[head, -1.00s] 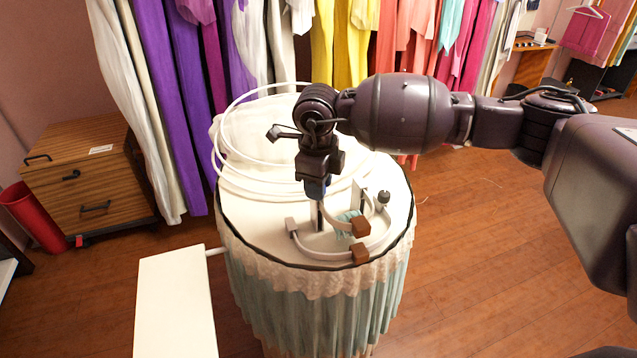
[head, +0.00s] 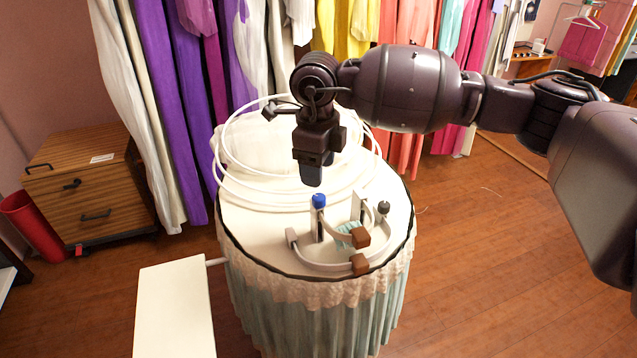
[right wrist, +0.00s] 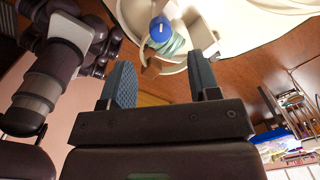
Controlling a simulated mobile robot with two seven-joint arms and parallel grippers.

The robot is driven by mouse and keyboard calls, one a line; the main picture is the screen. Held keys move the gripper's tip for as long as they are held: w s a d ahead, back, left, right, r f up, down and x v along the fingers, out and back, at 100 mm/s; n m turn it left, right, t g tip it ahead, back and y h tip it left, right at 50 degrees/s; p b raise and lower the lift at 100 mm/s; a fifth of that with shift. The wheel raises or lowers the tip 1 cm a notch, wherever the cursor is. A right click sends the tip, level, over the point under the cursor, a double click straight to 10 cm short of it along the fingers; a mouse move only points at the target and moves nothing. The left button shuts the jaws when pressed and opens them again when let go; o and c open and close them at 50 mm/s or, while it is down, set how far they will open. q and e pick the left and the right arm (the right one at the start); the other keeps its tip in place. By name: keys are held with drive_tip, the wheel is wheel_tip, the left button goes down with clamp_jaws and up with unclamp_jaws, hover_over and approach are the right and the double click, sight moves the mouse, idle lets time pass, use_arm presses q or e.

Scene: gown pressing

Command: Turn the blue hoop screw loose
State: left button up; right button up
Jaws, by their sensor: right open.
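The blue hoop screw (head: 319,201) stands upright on top of a grey post on the round table. It also shows in the right wrist view (right wrist: 160,29), beyond the fingertips and roughly between them. A white hoop clamp (head: 325,264) with brown end blocks curves around the post's foot. My right gripper (head: 312,178) is just above the blue screw, pointing down, apart from it. In the right wrist view its two textured fingers (right wrist: 164,82) are spread with nothing between them. My left gripper is not in the head view.
A second, dark screw (head: 384,208) stands to the right of the blue one. Large white hoops (head: 222,170) rise behind on the skirted round table (head: 265,247). A white board (head: 175,310) is at front left. Hanging gowns (head: 165,90) line the back. The floor on the right is clear.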

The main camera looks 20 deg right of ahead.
sight(318, 199)
drive_tip(key=shift+r, duration=1.7)
drive_tip(key=shift+s, duration=0.1)
